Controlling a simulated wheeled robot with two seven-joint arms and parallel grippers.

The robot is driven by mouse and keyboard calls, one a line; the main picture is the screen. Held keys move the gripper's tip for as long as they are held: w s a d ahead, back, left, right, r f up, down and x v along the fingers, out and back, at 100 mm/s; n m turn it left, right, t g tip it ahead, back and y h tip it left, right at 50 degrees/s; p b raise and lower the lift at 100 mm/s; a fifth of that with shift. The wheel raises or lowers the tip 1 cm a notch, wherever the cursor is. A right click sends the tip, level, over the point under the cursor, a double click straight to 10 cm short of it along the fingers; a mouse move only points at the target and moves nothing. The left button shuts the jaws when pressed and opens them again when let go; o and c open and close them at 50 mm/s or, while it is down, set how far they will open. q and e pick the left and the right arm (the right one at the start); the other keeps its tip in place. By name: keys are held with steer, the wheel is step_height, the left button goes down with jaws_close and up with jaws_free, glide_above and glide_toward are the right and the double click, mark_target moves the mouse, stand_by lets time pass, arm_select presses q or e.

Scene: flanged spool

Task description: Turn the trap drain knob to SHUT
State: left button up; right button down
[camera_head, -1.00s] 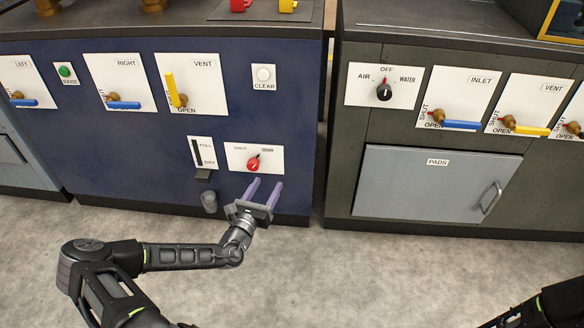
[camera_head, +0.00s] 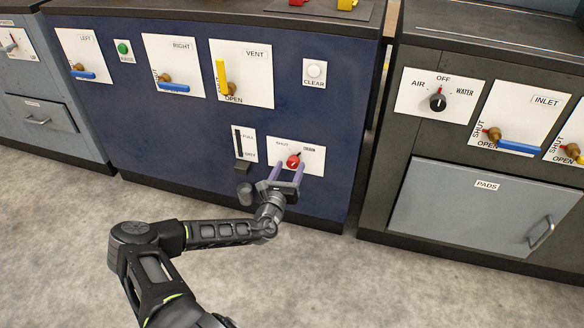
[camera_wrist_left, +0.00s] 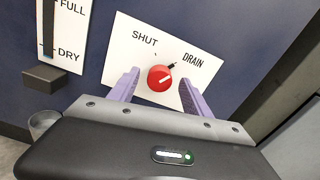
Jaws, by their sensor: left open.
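The trap drain knob (camera_head: 293,161) is a small red dial on a white plate (camera_head: 313,157) low on the dark blue cabinet. In the left wrist view the red knob (camera_wrist_left: 160,78) sits between labels SHUT at upper left and DRAIN at upper right. Its pointer is toward DRAIN. My left gripper (camera_head: 287,173) is open, with its purple fingers either side of the knob in the picture. In the left wrist view the fingertips (camera_wrist_left: 158,77) flank the knob with gaps. I cannot tell whether they reach its depth. My right gripper is not in view.
A FULL/DRY gauge (camera_head: 238,145) with a dark ledge (camera_head: 241,167) is left of the plate. A grey cup-like fitting (camera_head: 245,194) is below it. Valve handles and a CLEAR button (camera_head: 314,70) are above. The grey floor (camera_head: 80,240) in front is open.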

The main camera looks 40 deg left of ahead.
arm_select(q)
steer(key=shift+b+x, duration=0.4)
steer(key=shift+x, duration=1)
jaws_close()
